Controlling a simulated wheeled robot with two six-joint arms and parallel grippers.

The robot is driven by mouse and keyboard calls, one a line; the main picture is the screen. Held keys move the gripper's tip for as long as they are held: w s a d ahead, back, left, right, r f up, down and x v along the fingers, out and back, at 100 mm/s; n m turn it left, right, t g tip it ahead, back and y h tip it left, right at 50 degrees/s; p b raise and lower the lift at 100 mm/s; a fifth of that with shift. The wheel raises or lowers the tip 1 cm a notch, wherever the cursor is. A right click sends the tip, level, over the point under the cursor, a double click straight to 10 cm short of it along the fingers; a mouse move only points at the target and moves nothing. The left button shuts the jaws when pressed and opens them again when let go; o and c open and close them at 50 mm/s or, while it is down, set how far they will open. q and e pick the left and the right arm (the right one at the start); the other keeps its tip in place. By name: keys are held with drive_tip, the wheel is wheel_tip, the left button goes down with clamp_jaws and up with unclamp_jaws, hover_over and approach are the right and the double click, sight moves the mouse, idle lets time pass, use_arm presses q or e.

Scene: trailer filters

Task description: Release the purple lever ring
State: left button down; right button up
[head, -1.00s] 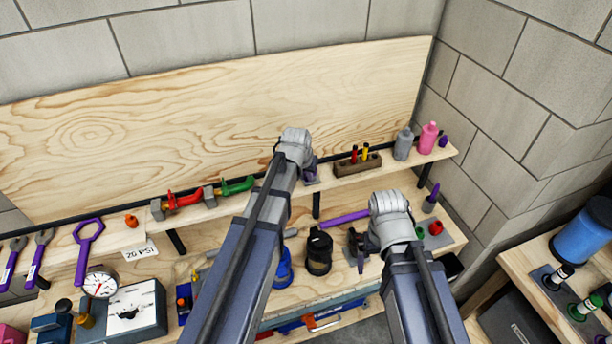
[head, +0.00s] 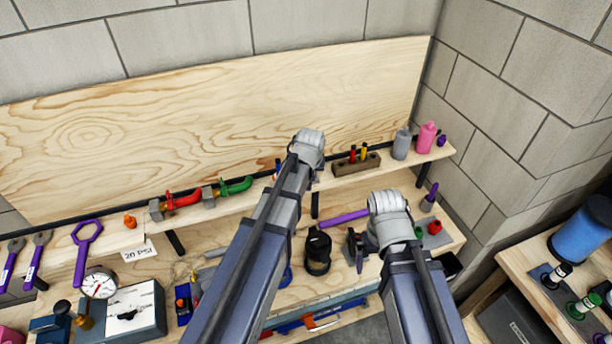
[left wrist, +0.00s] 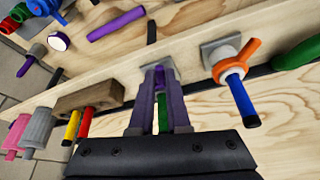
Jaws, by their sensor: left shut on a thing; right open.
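My left gripper (left wrist: 161,86) is shut around a fitting on the shelf's front in the left wrist view. Between its fingers show a purple piece (left wrist: 159,75), apparently the purple lever ring, and a green cylinder (left wrist: 163,114). A grey plate (left wrist: 157,66) lies behind them. The fingers hide most of the ring, so its angle cannot be told. In the head view my left wrist covers this spot.
An orange ring fitting (left wrist: 235,62) with a blue end sits right beside my left gripper in the left wrist view. A wooden block (head: 352,164) with red and yellow pegs stands on the shelf. Grey (head: 401,143) and pink (head: 426,140) bottles are farther right. A black canister (head: 318,252) stands below.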

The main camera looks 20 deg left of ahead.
use_arm(q)
drive_tip(key=shift+w+d+n+g+y, duration=0.45)
drive_tip(key=shift+w+d+n, duration=0.15)
drive_tip(key=shift+n, duration=1.2)
drive_tip(key=shift+w+d+n+g+y, duration=0.4)
drive_tip(key=shift+w+d+n+y, duration=0.15)
drive_tip(key=shift+n, duration=1.25)
drive_tip(key=shift+w+d+n+g+y, duration=0.45)
drive_tip(key=shift+d+n, duration=0.2)
drive_tip(key=shift+n, duration=1.15)
drive_tip(key=c, duration=0.9)
unclamp_jaws()
drive_tip(key=shift+r, duration=0.1)
drive_tip(key=p+v, duration=0.7)
drive_tip(key=shift+d+r, duration=0.2)
drive_tip(key=shift+r, duration=0.1)
